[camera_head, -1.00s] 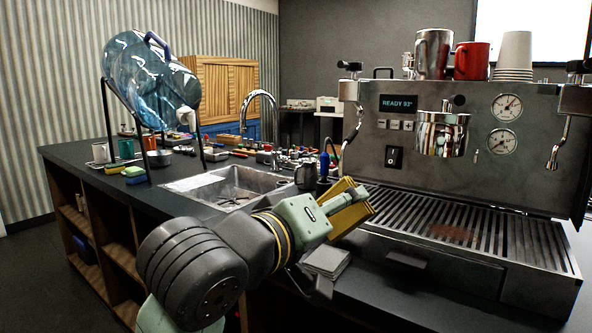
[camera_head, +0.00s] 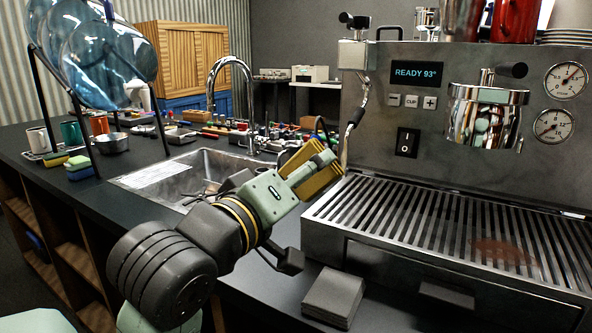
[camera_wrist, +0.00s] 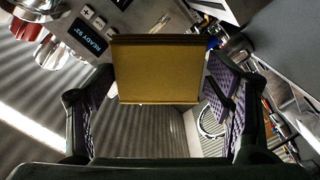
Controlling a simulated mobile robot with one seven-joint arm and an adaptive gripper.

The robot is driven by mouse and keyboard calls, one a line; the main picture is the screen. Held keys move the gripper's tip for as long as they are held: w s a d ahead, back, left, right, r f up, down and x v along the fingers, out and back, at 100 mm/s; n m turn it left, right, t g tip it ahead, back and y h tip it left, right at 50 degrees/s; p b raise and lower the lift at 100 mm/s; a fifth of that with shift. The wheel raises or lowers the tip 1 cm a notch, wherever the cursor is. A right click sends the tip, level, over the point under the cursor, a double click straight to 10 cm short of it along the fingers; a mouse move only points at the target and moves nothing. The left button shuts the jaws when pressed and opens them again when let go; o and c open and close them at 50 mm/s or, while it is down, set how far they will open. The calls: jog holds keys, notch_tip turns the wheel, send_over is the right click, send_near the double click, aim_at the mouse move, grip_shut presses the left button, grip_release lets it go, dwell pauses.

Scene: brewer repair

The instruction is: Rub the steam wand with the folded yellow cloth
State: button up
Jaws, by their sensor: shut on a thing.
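The folded yellow cloth (camera_head: 318,184) is held in my gripper (camera_head: 318,166), beside the left end of the espresso machine. In the wrist view the cloth (camera_wrist: 157,75) is a flat, wide block between my two fingers (camera_wrist: 160,105). The thin metal steam wand (camera_head: 346,147), with a black grip, hangs down at the machine's left side. Its lower end comes down right by the cloth's right edge. I cannot tell whether they touch, and the wand's tip is not clear. I cannot make out the wand in the wrist view.
The espresso machine (camera_head: 400,143) and its slatted drip tray (camera_head: 430,215) fill the right. A stack of dark grey squares (camera_head: 333,295) lies on the counter below my gripper.

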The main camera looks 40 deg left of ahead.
jog(key=shift+p+x, duration=0.65)
jog(key=shift+x, duration=2.35)
jog(key=shift+x, duration=0.85)
jog(key=shift+w+d+b, duration=0.2)
jog(key=shift+d+b, duration=0.25)
jog(key=shift+d, duration=0.55)
jog(key=shift+w+d+b, duration=0.2)
jog(key=shift+d+b, duration=0.2)
jog(key=shift+d, duration=0.6)
jog(key=shift+b, duration=0.3)
jog(key=shift+w, duration=0.1)
jog(key=shift+s+a+b, duration=0.2)
jog(key=shift+a+b, duration=0.25)
jog(key=shift+a, duration=0.55)
jog(key=shift+s+a+b, duration=0.2)
jog(key=shift+a+b, duration=0.2)
jog(key=shift+a, duration=0.6)
jog(key=shift+b+v, duration=0.8)
jog(key=shift+v, duration=2.2)
